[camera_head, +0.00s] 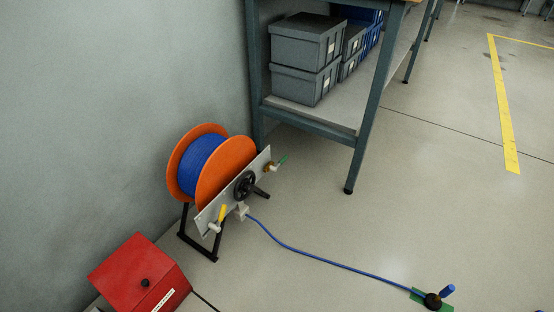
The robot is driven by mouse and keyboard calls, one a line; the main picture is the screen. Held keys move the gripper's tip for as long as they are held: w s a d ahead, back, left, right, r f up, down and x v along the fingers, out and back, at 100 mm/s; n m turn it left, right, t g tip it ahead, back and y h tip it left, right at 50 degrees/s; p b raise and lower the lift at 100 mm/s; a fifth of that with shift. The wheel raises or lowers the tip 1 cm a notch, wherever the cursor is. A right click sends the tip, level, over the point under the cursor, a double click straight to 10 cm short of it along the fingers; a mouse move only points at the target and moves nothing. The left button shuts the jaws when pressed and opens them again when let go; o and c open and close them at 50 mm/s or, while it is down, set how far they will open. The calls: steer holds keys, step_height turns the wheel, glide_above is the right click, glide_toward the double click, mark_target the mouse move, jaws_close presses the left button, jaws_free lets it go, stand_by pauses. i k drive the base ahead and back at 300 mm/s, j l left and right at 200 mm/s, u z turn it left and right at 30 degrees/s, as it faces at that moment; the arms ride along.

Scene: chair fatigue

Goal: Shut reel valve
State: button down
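The hose reel (205,165) stands on the floor against the grey wall, with orange side discs and blue hose wound between them. A tilted metal plate (232,194) is fixed to its front. The plate carries a black round handwheel (245,186) near its middle. A valve with a yellow handle (221,214) sits at the plate's lower left end. I cannot tell which of these is the reel valve, or whether either is open. My gripper is not in view.
A blue hose (315,254) runs across the floor to a black fitting with a blue handle (447,291) on a green patch. A red box (140,278) stands at the lower left. A workbench (368,100) with grey bins stands behind. The floor at right is clear.

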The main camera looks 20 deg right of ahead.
mark_target(281, 162)
steer(key=i+l+u, duration=0.2)
steer(key=i, duration=0.3)
steer(key=i+l+u, duration=0.2)
steer(key=i, duration=0.25)
steer(key=i+l+u, duration=0.2)
steer(key=i, duration=0.3)
steer(key=i+l+u, duration=0.2)
steer(key=i, duration=0.25)
steer(key=l, duration=0.1)
